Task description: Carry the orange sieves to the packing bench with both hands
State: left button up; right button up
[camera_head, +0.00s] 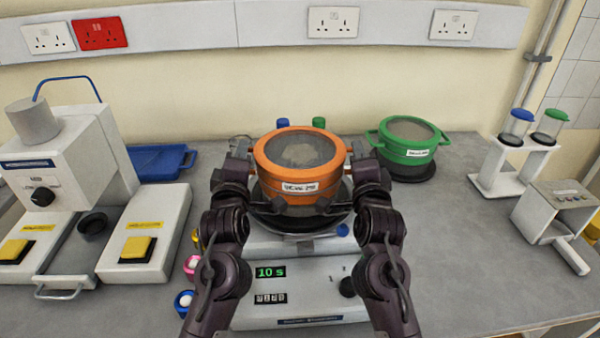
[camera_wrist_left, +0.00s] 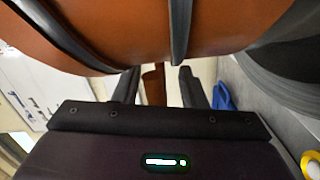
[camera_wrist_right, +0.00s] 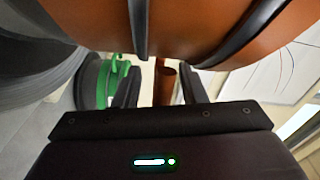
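The orange sieves (camera_head: 290,188), a round stack with a clear lid and a white label, sit upright over the black plate (camera_head: 270,219) of a shaker whose display reads "10 s". My left gripper (camera_head: 240,158) is at the stack's left side. In the left wrist view its fingers stand apart on either side of an orange handle (camera_wrist_left: 153,88), with gaps showing. My right gripper (camera_head: 362,162) is at the right side. In the right wrist view its fingers are likewise apart around the other handle (camera_wrist_right: 164,86). The handles are largely hidden in the head view.
A green sieve stack (camera_head: 408,150) stands at the back right. A white machine (camera_head: 75,150) and a blue tray (camera_head: 160,162) are on the left. A white stand (camera_head: 512,160) and a small grey box (camera_head: 555,212) are on the right. The bench front right is clear.

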jog(key=shift+c, duration=0.2)
pick_arm(q)
grip_shut()
pick_arm(e)
grip_shut()
jog(key=shift+f, duration=0.1)
dwell(0.8)
pick_arm(q)
jog(key=shift+r, duration=0.15)
pick_arm(e)
jog(key=shift+r, duration=0.25)
